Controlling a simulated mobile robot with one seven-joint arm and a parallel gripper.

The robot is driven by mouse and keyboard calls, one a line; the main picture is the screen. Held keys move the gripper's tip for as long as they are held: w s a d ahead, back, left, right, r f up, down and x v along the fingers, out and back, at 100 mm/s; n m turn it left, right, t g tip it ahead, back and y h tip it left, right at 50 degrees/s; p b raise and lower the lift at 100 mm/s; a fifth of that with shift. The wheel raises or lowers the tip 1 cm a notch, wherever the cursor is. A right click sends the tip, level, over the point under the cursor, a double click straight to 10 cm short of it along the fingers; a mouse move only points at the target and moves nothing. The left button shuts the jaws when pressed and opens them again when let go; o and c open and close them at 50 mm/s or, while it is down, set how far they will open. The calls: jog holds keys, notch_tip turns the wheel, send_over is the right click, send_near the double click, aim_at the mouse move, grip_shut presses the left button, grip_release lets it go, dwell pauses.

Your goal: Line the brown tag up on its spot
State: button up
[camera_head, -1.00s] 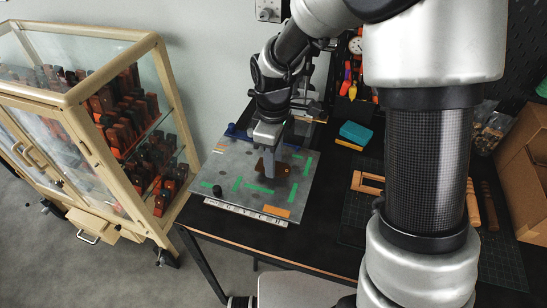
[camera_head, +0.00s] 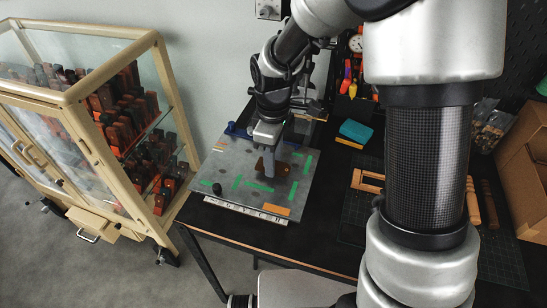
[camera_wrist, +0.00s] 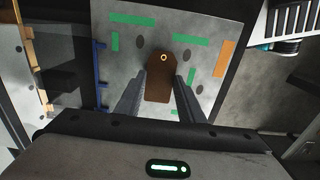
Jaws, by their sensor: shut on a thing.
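The brown tag (camera_wrist: 158,82) is a flat leather-like piece with a ringed hole near its far end. It lies between the two fingers of my gripper (camera_wrist: 160,102) in the wrist view, and my gripper is shut on it. In the head view the tag (camera_head: 283,168) shows beside my gripper (camera_head: 269,178), over the grey metal plate (camera_head: 228,170). Green tape marks (camera_wrist: 133,19) lie on the plate around the tag. I cannot tell whether the tag touches the plate. The fingers hide part of it.
A glass cabinet (camera_head: 90,110) stands left. A teal box (camera_head: 356,132) and a cutting mat (camera_head: 350,228) are to the right.

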jog(key=shift+f+b, duration=0.6)
jog(key=shift+f, duration=0.4)
jog(key=shift+r, duration=0.1)
jog(key=o, duration=1)
jog(key=shift+c, duration=0.9)
jog(key=shift+r, duration=0.1)
notch_tip(320, 180, up, 7)
jog(key=p, duration=0.5)
jog(key=shift+p, duration=0.3)
